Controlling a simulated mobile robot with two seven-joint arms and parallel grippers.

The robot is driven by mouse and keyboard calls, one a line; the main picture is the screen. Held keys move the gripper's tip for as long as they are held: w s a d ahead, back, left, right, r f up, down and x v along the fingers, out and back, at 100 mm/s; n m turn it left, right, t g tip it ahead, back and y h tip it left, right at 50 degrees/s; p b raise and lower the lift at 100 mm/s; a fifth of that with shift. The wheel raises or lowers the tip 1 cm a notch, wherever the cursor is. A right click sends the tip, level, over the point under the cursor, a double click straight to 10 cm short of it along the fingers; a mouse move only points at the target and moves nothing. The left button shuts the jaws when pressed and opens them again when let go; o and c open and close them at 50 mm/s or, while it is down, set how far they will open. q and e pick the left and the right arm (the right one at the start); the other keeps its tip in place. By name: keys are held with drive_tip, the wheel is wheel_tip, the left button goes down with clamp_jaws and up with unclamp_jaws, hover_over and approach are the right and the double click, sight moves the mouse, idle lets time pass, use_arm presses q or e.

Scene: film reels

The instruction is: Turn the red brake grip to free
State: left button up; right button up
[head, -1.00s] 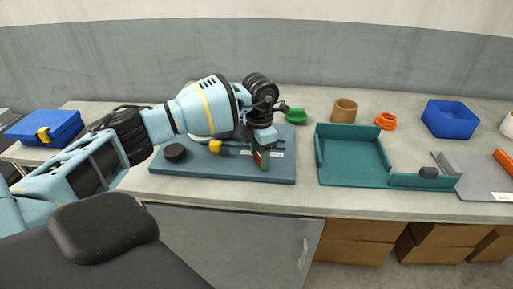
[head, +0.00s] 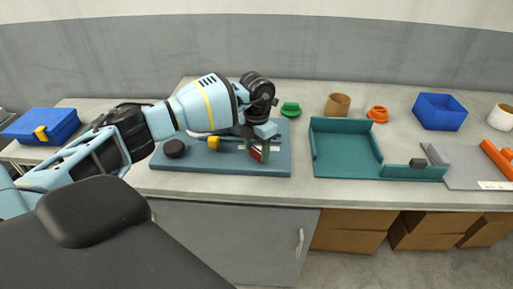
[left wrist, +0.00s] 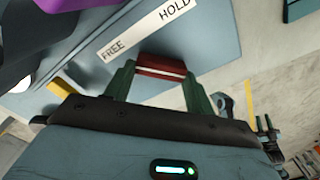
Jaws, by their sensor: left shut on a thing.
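The red brake grip (left wrist: 161,66), a small red bar with a white line, sits between the green fingers of my left gripper (left wrist: 158,88) in the left wrist view. The gripper is shut on it. A white label (left wrist: 140,34) beside it reads FREE at its left end and HOLD at its right. In the head view my left gripper (head: 259,150) reaches down to the blue-grey board (head: 225,169) and hides part of the grip (head: 256,155). I cannot tell exactly which word the grip points to. My right gripper is not in view.
On the board are a black knob (head: 174,148) and a yellow piece (head: 213,142). A green part (head: 290,109) lies behind it. A teal tray (head: 345,171) stands to the right, with a cardboard ring (head: 338,105), an orange part (head: 377,114) and a blue bin (head: 440,112) behind.

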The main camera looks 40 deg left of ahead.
sight(257, 152)
use_arm(q)
drive_tip(key=o, duration=1)
drive_tip(key=shift+r, duration=3.95)
